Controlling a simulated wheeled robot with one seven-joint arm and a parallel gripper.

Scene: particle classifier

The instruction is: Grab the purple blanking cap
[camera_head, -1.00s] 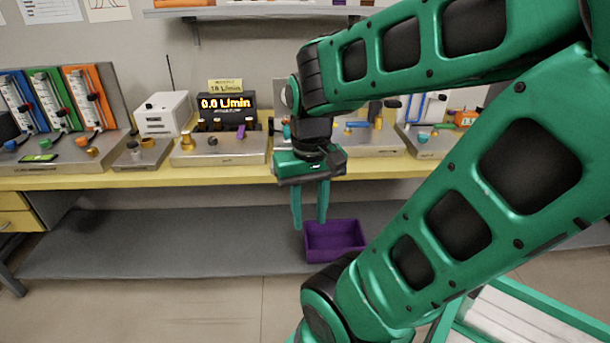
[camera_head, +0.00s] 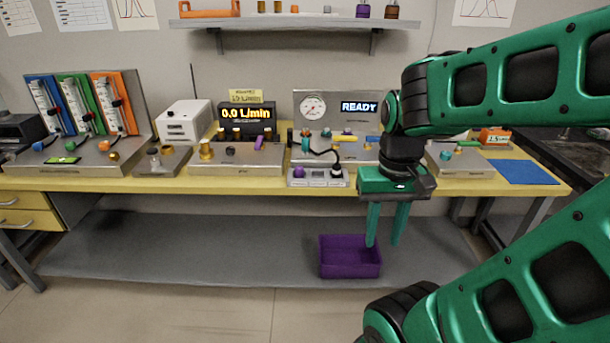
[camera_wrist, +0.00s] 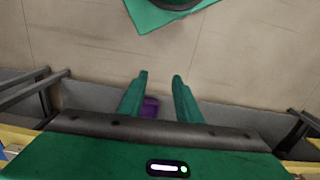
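A small upright purple piece (camera_head: 258,143) stands on a metal plate below the 0.0 L/min display, left of centre on the bench. It may be the purple blanking cap, but it is too small to be sure. My gripper (camera_head: 384,242) points down in front of the bench's front edge, right of both purple parts. Its fingers are apart with nothing between them. The wrist view shows my open gripper (camera_wrist: 158,76) above the floor, with no cap visible.
A purple bin (camera_head: 350,274) sits on the grey lower shelf (camera_head: 180,247); it also shows in the wrist view (camera_wrist: 149,107). The yellow bench (camera_head: 220,184) carries several instrument plates, a white box (camera_head: 183,122) and a blue mat (camera_head: 523,172). A wall shelf (camera_head: 290,22) holds bottles.

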